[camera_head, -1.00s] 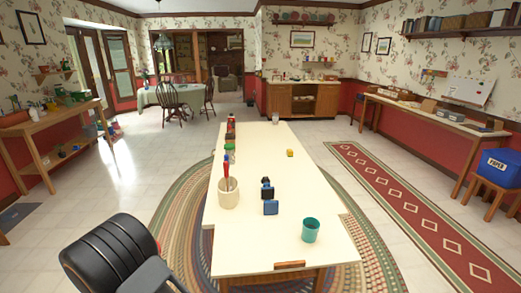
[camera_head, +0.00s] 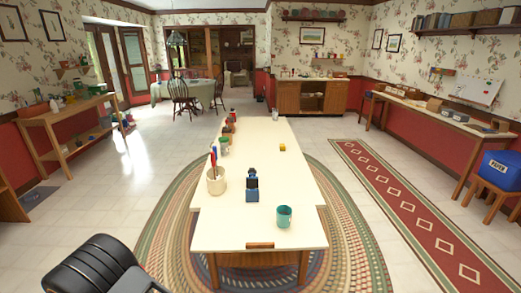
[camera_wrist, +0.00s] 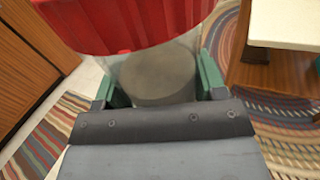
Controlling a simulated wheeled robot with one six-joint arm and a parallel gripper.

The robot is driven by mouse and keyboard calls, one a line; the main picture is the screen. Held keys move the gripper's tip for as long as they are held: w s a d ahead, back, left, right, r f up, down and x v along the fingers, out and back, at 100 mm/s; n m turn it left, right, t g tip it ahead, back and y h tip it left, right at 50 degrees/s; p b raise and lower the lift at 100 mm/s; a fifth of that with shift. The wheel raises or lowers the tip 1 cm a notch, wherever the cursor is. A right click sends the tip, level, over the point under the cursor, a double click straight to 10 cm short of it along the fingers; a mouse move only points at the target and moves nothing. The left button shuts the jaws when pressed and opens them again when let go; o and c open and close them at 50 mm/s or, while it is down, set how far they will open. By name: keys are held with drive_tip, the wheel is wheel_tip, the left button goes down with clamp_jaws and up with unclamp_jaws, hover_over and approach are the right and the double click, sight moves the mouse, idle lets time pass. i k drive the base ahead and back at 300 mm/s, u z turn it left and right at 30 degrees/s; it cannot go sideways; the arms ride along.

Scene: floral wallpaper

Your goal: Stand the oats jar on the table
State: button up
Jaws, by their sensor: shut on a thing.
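In the wrist view, a jar with a ribbed red lid (camera_wrist: 125,22) and a clear body with grey-beige contents (camera_wrist: 160,75) is between the green fingers of my gripper (camera_wrist: 162,86). The gripper is shut on it, and the jar is held above the floor. I cannot read a label on it. The long white table (camera_head: 246,222) stands ahead in the head view. A corner of a white-topped table (camera_wrist: 292,22) shows at the upper right of the wrist view, apart from the jar. My gripper is not visible in the head view.
On the table are a teal cup (camera_head: 284,217), a blue object (camera_head: 252,190), a cream utensil crock (camera_head: 216,182), a yellow block (camera_head: 282,147) and several jars along its left edge. The table's right half is mostly bare. A braided rug (camera_head: 345,235) lies beneath.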

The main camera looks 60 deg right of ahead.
sight(289, 174)
drive_tip(key=z, duration=0.05)
drive_tip(key=k, duration=1.1)
drive_tip(key=z, duration=2.6)
drive_tip(key=i, duration=4.35)
drive_tip(key=u, duration=4.8)
